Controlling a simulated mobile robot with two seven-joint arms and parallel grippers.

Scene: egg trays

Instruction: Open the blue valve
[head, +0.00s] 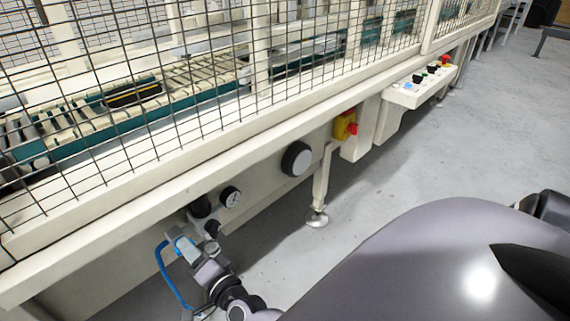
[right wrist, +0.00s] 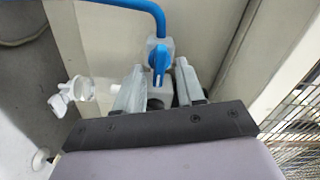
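The blue valve (right wrist: 160,60) shows in the right wrist view as a blue handle on a grey body, fixed to the machine's pale panel. Its handle points down the picture toward my gripper. My right gripper (right wrist: 158,88) is open, with one grey finger on each side of the valve; a gap shows between the fingers and the handle. In the head view my right gripper (head: 185,244) is at the lower left, under the machine's edge, and largely hides the valve. My left gripper is not in view.
A blue hose (head: 168,277) runs from the valve. A mesh guard (head: 120,110) stands above. Grey floor (head: 400,170) is open at right.

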